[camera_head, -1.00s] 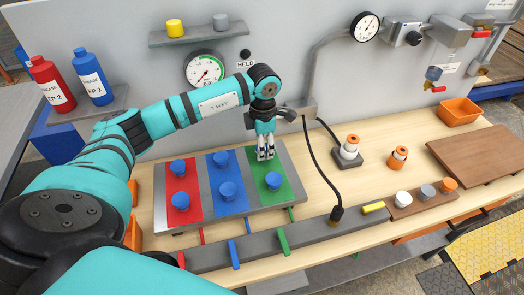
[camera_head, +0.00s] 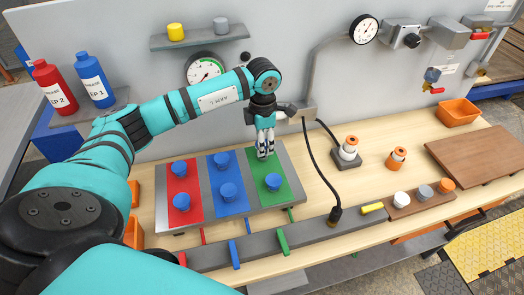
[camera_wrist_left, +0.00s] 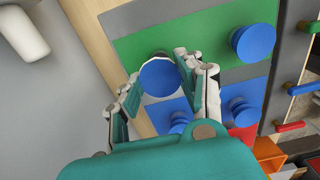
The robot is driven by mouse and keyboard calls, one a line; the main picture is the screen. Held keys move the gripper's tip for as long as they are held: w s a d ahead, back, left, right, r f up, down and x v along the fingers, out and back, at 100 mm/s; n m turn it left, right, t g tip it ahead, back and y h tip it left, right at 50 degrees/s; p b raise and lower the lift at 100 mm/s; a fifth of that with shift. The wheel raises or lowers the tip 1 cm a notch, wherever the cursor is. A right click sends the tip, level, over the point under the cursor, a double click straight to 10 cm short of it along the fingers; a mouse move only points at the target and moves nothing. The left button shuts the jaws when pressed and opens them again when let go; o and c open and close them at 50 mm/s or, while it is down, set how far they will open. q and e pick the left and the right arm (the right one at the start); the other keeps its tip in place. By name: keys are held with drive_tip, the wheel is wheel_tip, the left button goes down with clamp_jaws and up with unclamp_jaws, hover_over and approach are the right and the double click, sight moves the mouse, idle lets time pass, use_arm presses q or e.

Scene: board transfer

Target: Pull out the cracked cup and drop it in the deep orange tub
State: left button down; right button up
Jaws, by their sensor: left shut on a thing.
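My left gripper (camera_head: 265,152) points down at the back of the green strip (camera_head: 281,165) on the grey board. In the left wrist view, its fingers (camera_wrist_left: 157,78) are shut on a blue cup (camera_wrist_left: 160,79) with a pale edge along its rim. Whether this cup is clear of the board cannot be told. Another blue cup (camera_head: 273,181) stands at the front of the green strip. An orange tub (camera_head: 459,111) stands at the back right of the bench. Another orange bin (camera_head: 134,232) shows partly behind my arm at the left. My right gripper is not in view.
More blue cups stand on the blue strip (camera_head: 239,203) and the red strip (camera_head: 181,208). A black cable (camera_head: 320,172) hangs right of the board. Orange-topped pieces (camera_head: 397,158) and a brown board (camera_head: 470,155) lie farther right. A shelf (camera_head: 200,37) is above.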

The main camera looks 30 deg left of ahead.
use_arm(q)
drive_tip(key=shift+r, duration=0.1)
drive_tip(key=shift+r+p, duration=1.3)
drive_tip(key=shift+r, duration=0.9)
